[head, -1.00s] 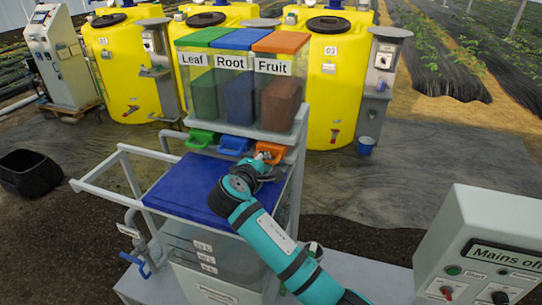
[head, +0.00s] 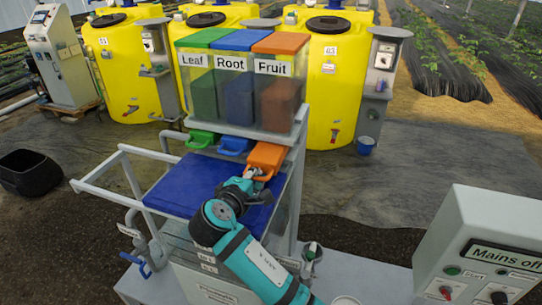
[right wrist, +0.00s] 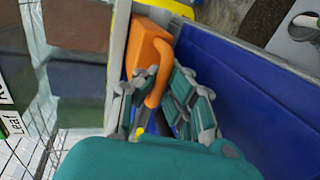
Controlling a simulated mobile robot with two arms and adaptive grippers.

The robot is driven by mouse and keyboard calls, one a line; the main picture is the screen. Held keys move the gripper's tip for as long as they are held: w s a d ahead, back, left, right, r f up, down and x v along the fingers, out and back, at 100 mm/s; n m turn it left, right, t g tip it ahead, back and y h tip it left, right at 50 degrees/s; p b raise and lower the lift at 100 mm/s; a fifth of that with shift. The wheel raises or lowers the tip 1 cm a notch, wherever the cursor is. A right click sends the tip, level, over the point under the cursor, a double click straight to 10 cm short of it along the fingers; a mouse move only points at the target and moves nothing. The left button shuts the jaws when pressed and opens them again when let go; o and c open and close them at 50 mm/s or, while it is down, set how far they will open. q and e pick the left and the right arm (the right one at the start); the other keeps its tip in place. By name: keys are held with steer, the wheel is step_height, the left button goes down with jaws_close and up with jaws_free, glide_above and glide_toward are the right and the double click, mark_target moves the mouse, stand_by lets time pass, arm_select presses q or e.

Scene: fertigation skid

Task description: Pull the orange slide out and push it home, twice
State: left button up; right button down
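The orange slide (head: 266,157) is under the Fruit bin (head: 281,85), and it sticks out toward me, well past the green slide (head: 201,139) and blue slide (head: 235,145). My right gripper (head: 254,175) is at its front handle, above the blue lid. In the right wrist view the orange handle (right wrist: 158,75) runs between the fingers of my right gripper (right wrist: 160,110), which close around it. The exact finger contact is partly hidden. My left gripper is not in view.
The blue lid (head: 185,187) of the tank lies below the slides, with a white rail (head: 107,168) at its left. A grey control box (head: 490,245) stands at the right. Yellow tanks (head: 335,100) stand behind the bins.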

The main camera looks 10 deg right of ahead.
mark_target(260, 166)
steer(key=shift+w, duration=0.1)
steer(key=shift+w+d, duration=0.55)
steer(key=shift+w, duration=0.35)
steer(key=shift+w+d, duration=0.55)
steer(key=shift+w, duration=0.4)
steer(key=shift+w+d, duration=0.55)
steer(key=shift+w, duration=0.35)
steer(key=c, duration=1.2)
jaws_free()
steer(key=shift+a, duration=0.1)
steer(key=shift+s+a, duration=0.55)
steer(key=shift+s, duration=0.45)
steer(key=shift+s+a, duration=0.6)
steer(key=shift+s, duration=0.45)
steer(key=shift+s+a, duration=0.55)
steer(key=shift+s, duration=0.45)
